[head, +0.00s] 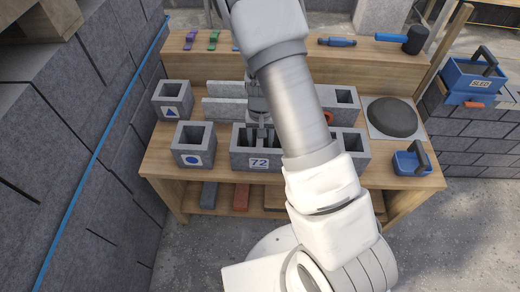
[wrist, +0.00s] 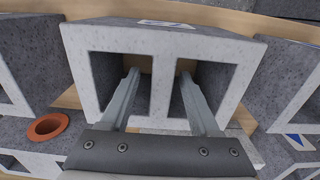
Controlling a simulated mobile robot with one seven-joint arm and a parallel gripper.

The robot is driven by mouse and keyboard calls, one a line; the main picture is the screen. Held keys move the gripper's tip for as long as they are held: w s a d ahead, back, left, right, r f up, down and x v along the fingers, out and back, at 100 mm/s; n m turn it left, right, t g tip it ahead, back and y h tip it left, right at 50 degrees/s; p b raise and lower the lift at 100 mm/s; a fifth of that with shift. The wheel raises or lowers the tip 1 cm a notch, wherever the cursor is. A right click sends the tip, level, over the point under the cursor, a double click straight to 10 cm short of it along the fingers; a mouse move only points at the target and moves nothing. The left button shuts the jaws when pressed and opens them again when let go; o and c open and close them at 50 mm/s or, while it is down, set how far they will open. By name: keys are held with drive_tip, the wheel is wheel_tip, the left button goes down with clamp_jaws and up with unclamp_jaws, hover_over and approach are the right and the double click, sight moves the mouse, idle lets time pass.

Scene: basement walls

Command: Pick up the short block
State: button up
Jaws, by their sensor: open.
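Grey hollow concrete blocks stand on a wooden workbench (head: 160,160). A two-cell block labelled 72 (head: 243,162) is at the front middle; it also fills the middle of the wrist view (wrist: 155,42). Two single-cell blocks stand to its left, one with a circle (head: 178,158) and one with a triangle (head: 159,110). No label names the short block. My gripper (head: 262,132) is open over the 72 block. In the wrist view its fingers (wrist: 159,75) lie over the two cells, either side of the middle web. Contact and depth cannot be told. My arm hides part of the bench.
A further block (head: 356,148) stands right of the 72 block. Grey slabs (head: 222,110) and another block (head: 346,97) are behind. A dark round mound (head: 392,117) and a blue handled tool (head: 408,162) are at the right. A block wall (head: 90,130) bounds the left.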

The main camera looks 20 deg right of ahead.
wheel_tip(320, 180, down, 3)
drive_tip(key=shift+b, duration=0.35)
clamp_jaws()
drive_tip(key=shift+r, duration=0.1)
idle(1.1)
